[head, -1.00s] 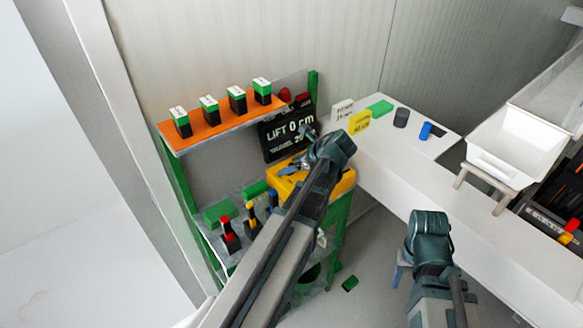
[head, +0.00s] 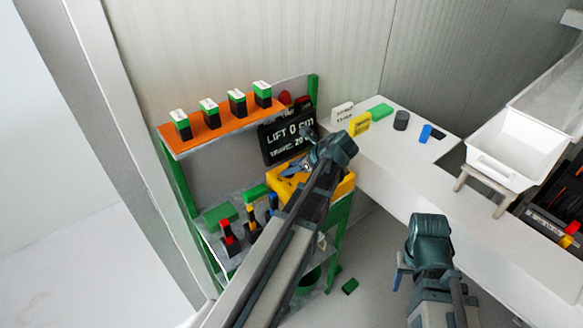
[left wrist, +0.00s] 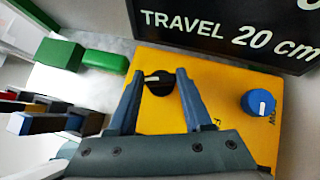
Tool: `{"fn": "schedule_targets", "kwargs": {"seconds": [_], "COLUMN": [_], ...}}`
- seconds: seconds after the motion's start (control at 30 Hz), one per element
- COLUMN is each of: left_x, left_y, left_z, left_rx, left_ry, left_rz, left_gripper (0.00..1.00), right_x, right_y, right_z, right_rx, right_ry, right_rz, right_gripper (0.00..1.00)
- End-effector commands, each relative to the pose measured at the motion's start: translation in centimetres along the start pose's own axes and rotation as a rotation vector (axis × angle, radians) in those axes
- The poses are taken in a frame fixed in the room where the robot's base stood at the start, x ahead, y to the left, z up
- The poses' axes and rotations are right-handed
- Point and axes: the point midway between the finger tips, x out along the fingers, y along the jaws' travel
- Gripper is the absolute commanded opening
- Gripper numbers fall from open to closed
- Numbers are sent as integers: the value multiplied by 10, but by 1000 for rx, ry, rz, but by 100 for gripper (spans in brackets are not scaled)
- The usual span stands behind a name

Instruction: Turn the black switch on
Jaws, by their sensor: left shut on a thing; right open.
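The black switch (left wrist: 158,83) is a round knob with a white mark on its left side, on the top face of a yellow box (left wrist: 222,85). A blue knob (left wrist: 258,103) with a white mark sits to its right. My left gripper (left wrist: 158,78) has its fingers on either side of the black switch and is shut on it. In the head view my left gripper (head: 292,170) is over the yellow box (head: 345,186), and the arm hides the switch. My right gripper (head: 399,270) is open and empty, low beside the white bench.
A dark display (head: 287,137) reading "LIFT 0 cm" stands right behind the yellow box. Red, yellow and blue-topped items (head: 229,237) stand left on the lower shelf. The white bench (head: 400,185) lies to the right.

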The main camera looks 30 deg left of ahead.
Motion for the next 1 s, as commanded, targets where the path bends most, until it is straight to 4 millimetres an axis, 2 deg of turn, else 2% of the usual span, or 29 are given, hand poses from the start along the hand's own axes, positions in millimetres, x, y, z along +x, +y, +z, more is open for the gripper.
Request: {"fn": "schedule_targets", "kwargs": {"seconds": [0.6, 1.0], "left_x": [1, 2], "left_y": [-9, -9], "left_z": [1, 2], "left_rx": [-342, -488], "left_ry": [0, 0], "left_rz": [343, 488], "left_gripper": [0, 0], "right_x": [0, 0], "right_y": [0, 0], "right_z": [0, 0], "right_rx": [0, 0], "right_ry": [0, 0], "right_rz": [0, 0], "right_gripper": [50, 50]}}
